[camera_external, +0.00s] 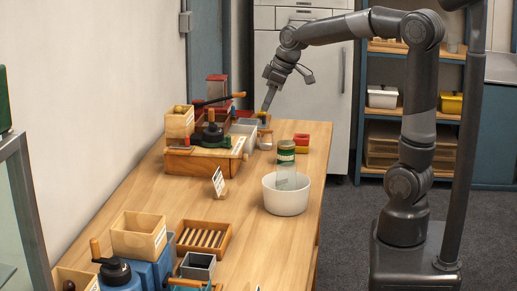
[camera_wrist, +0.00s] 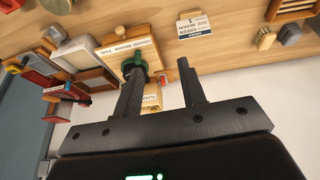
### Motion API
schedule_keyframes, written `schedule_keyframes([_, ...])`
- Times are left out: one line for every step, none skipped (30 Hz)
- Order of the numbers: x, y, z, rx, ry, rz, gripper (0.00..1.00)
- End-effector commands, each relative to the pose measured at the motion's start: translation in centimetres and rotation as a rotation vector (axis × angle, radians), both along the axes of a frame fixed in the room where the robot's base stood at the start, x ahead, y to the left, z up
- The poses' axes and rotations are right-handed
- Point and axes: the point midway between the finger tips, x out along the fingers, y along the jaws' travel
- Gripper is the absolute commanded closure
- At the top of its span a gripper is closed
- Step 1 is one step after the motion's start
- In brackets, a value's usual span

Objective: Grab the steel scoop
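I cannot clearly make out the steel scoop in either view. A small greyish metal-looking item (camera_external: 265,140) stands at the far end of the table, below my gripper in the external view, but it is too small to name. My gripper (camera_external: 266,106) hangs over the far end of the table, pointing down. In the wrist view its two fingers (camera_wrist: 163,75) are spread apart with nothing held between them. Behind the left finger are a green fitting (camera_wrist: 133,65) and a wooden box (camera_wrist: 125,48).
Wooden boxes and a grey bin (camera_external: 243,132) crowd the far left. The table's middle is fairly clear.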

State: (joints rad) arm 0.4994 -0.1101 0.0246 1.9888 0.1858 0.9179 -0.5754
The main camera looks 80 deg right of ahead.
Motion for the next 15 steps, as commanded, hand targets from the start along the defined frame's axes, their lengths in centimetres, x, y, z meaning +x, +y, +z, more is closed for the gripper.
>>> schedule_keyframes([0.9,-2.4,-0.6,0.005,0.008,-0.009,0.63])
schedule_keyframes([1.4,-3.7,-0.9,0.007,0.01,-0.009,0.63])
schedule_keyframes([2.0,-5.4,-1.3,0.009,0.012,-0.009,0.63])
schedule_keyframes([2.4,-6.7,-1.7,0.01,0.014,-0.008,0.63])
schedule_keyframes([2.8,-8.1,-2.1,0.011,0.015,-0.008,0.63])
schedule_keyframes([3.2,-9.9,-2.6,0.014,0.015,-0.009,0.63])
schedule_keyframes([3.4,-11.4,-3.1,0.015,0.016,-0.009,0.63])
schedule_keyframes([3.6,-12.8,-3.6,0.017,0.016,-0.009,0.63])
schedule_keyframes([3.8,-14.7,-4.3,0.02,0.015,-0.009,0.63])
schedule_keyframes([3.9,-16.2,-4.8,0.022,0.015,-0.01,0.63])
schedule_keyframes([4.0,-17.7,-5.4,0.023,0.014,-0.01,0.63])
schedule_keyframes([4.0,-19.6,-6.2,0.026,0.012,-0.011,0.63])
schedule_keyframes([3.9,-21.0,-6.8,0.027,0.01,-0.01,0.63])
schedule_keyframes([3.8,-22.5,-7.4,0.029,0.009,-0.01,0.63])
schedule_keyframes([3.6,-24.2,-8.2,0.03,0.006,-0.011,0.63])
